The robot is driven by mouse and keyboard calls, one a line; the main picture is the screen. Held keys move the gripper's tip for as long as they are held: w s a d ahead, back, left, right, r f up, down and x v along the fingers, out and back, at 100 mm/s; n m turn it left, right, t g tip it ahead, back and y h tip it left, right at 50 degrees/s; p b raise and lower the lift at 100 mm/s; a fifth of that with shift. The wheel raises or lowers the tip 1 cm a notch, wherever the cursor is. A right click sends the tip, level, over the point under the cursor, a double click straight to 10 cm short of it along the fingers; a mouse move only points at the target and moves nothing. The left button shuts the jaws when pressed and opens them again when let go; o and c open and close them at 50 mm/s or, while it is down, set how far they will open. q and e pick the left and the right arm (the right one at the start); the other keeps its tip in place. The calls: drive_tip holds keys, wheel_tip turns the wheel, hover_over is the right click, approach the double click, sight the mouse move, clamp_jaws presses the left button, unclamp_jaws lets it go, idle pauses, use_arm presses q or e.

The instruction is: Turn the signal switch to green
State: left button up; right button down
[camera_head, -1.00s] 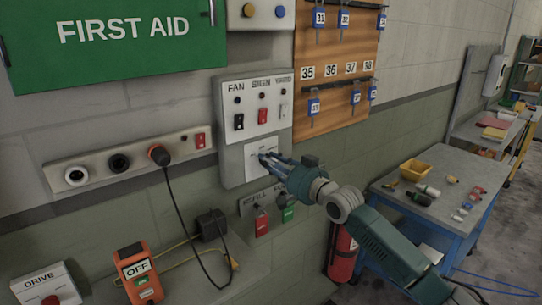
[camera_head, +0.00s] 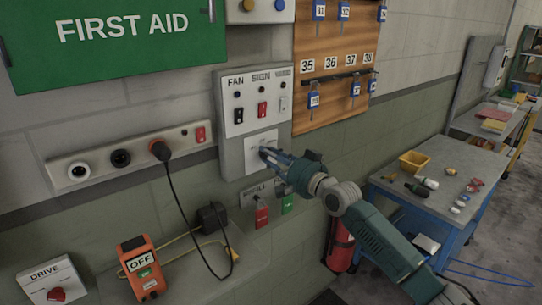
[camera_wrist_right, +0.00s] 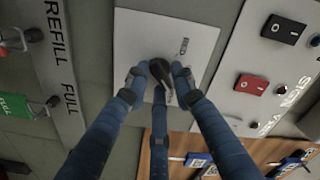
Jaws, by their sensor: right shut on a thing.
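The signal switch is a dark knob (camera_wrist_right: 161,70) on a white plate (camera_head: 262,138) in the lower part of the grey wall box. My right gripper (camera_head: 266,154) is at this plate in the head view. In the wrist view its blue fingers (camera_wrist_right: 160,80) are shut around the knob and hide part of it. The way the knob points is hard to tell. My left gripper is not in view.
Above the plate is a panel (camera_head: 240,84) with black, red and grey rocker switches. Red and green tags (camera_head: 262,216) hang just below. A socket strip (camera_head: 95,166) with a plugged cable is to the left. A bench (camera_head: 390,178) with small items stands right.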

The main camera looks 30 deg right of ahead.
drive_tip(key=c, duration=1.7)
unclamp_jaws()
drive_tip(key=shift+f, duration=0.1)
drive_tip(key=shift+o, duration=0.2)
drive_tip(key=shift+w, duration=0.1)
drive_tip(key=s+d, duration=0.1)
drive_tip(key=s, duration=1.1)
